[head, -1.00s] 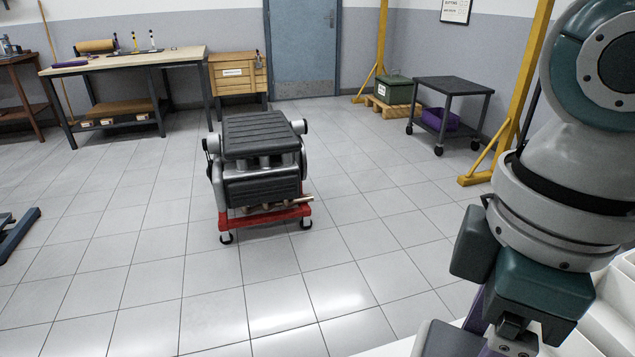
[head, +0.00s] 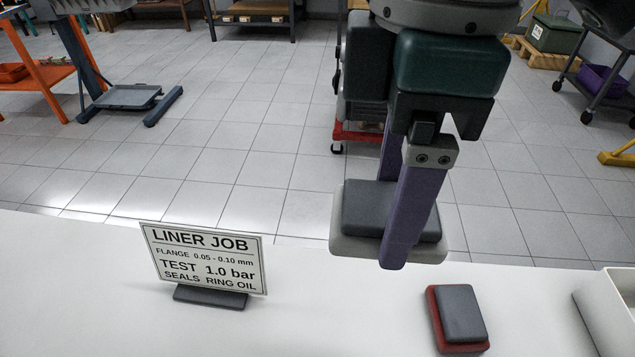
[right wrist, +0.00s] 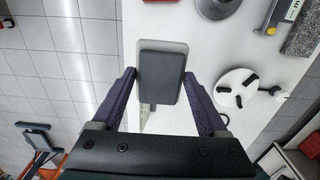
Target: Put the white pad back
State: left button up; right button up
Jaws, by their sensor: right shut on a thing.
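The white pad (head: 341,244), a pale plate with a dark grey block on top, hangs level between the fingers of my right gripper (head: 396,220). In the head view it appears over the far edge of the white table, seemingly above the surface. In the right wrist view the white pad (right wrist: 178,48) sits between the two purple fingers (right wrist: 160,88), its grey block facing the camera. A similar red pad (head: 437,318) with a grey block lies on the table, nearer and to the right. My left gripper is out of view.
A "LINER JOB" sign (head: 207,262) stands left on the white table (head: 90,290). A white bin (head: 602,318) is at the right edge. A round white part with dark slots (right wrist: 237,88) shows in the right wrist view. The table between sign and red pad is clear.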

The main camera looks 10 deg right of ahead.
jog(key=b, duration=0.3)
send_over(362, 320)
notch_tip(362, 320, down, 15)
jog(key=shift+r, duration=0.2)
jog(key=shift+f+b, duration=0.75)
jog(key=shift+f, duration=1.5)
jog(key=shift+f, duration=0.15)
jog(key=o, duration=1.1)
